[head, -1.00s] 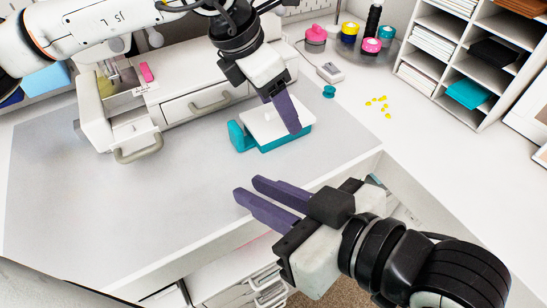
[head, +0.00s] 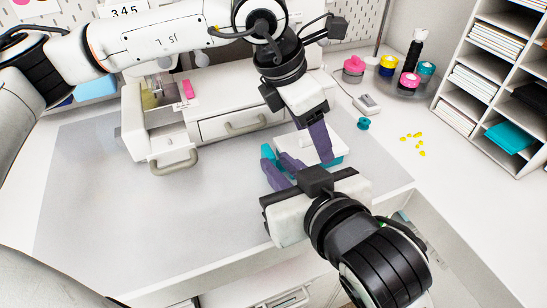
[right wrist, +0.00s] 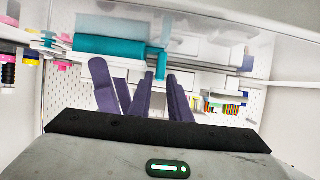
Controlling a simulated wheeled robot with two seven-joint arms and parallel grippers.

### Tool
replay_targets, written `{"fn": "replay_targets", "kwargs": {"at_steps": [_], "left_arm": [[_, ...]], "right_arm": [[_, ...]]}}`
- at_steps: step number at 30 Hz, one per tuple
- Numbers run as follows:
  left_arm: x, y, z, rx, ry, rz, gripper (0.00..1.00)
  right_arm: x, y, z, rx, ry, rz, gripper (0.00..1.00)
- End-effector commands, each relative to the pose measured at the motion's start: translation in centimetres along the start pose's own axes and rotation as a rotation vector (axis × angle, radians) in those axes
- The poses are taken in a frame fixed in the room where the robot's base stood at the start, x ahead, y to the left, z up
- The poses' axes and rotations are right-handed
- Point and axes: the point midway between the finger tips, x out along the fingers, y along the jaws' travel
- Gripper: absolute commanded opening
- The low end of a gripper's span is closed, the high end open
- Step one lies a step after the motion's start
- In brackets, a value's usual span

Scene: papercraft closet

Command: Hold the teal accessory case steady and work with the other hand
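The teal accessory case (head: 338,160), with a white top, stands on the grey mat. It shows as a teal block (right wrist: 108,47) in the right wrist view. My left gripper (head: 322,150) reaches down onto the case's right part; its fingers overlap in view, so its opening is unclear. My right gripper (head: 282,172) is at the case's near left side, with its fingers apart. A teal upright piece (head: 267,152) at the case's left end lies just beyond these fingers. In the right wrist view this piece (right wrist: 162,60) appears near the right-hand finger; contact is unclear.
A teal spool (head: 363,124), yellow bits (head: 413,139) and a white shelf (head: 490,75) are to the right. The mat (head: 110,210) is bare at the left.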

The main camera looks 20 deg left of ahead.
Motion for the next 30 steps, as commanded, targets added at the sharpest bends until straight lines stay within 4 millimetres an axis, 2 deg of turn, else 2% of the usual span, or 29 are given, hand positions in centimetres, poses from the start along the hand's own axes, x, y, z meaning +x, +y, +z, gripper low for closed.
{"fn": "replay_targets", "kwargs": {"at_steps": [3,9,18,19,22,30], "left_arm": [[0.0,0.0,0.0,0.0,-0.001,0.0,0.43],[0.0,0.0,0.0,0.0,-0.001,0.0,0.43],[0.0,0.0,0.0,0.0,-0.001,0.0,0.43],[0.0,0.0,0.0,0.0,-0.001,0.0,0.43],[0.0,0.0,0.0,0.0,-0.001,0.0,0.43],[0.0,0.0,0.0,0.0,-0.001,0.0,0.43]], "right_arm": [[1.8,0.0,0.0,0.0,0.0,0.0,0.17],[3.4,0.0,0.0,0.0,0.0,-0.001,0.17],[3.6,0.0,0.0,0.0,0.001,-0.001,0.17],[3.6,0.0,0.0,0.0,0.001,-0.001,0.15],[3.6,0.0,0.0,0.0,0.001,-0.001,0.0],[3.6,0.0,0.0,0.0,0.001,-0.001,0.0]]}}
